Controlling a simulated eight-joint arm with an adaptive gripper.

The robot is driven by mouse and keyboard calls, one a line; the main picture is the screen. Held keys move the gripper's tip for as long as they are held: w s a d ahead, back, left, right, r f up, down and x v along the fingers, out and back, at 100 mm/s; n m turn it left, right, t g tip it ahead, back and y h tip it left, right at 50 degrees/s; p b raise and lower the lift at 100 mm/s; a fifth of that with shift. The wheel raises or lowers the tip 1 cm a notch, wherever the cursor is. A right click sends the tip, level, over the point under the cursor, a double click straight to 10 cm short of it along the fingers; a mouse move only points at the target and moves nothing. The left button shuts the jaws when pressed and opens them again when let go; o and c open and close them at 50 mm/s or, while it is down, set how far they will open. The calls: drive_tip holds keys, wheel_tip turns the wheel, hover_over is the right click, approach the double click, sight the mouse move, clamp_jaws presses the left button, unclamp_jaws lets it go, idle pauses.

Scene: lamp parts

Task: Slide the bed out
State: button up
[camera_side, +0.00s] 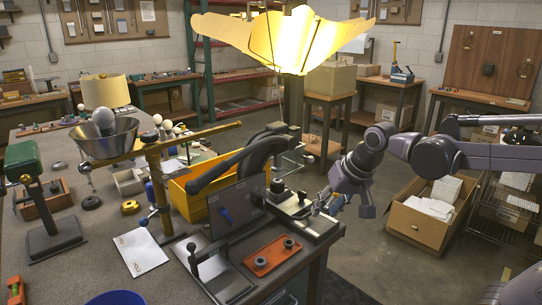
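A dark machine with a curved black arm (240,163) and a dark upright panel (236,207) stands on the workbench. A flat, dark slab (322,229) with small fittings on it lies at the machine's right side, along the bench's right edge; it looks like the bed, but I cannot be sure. My gripper (340,203) is just right of the slab's far end, reaching in from the right. Its fingers are small and dark here, so I cannot tell their opening or whether they touch the slab.
An orange tray (272,256) with dark round parts lies in front of the slab. A yellow bin (190,199) stands behind the panel. A lamp with a metal bowl shade (106,142) stands left. A large lit shade (270,38) hangs above. Open floor and a cardboard box (418,222) lie right.

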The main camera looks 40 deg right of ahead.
drive_tip(key=w+d+m+g, duration=0.2)
drive_tip(key=w+d+m, duration=0.4)
drive_tip(key=w+m, duration=0.15)
drive_tip(key=m+g, duration=0.1)
drive_tip(key=m, duration=0.3)
approach(308, 213)
drive_tip(key=x, duration=0.8)
clamp_jaws()
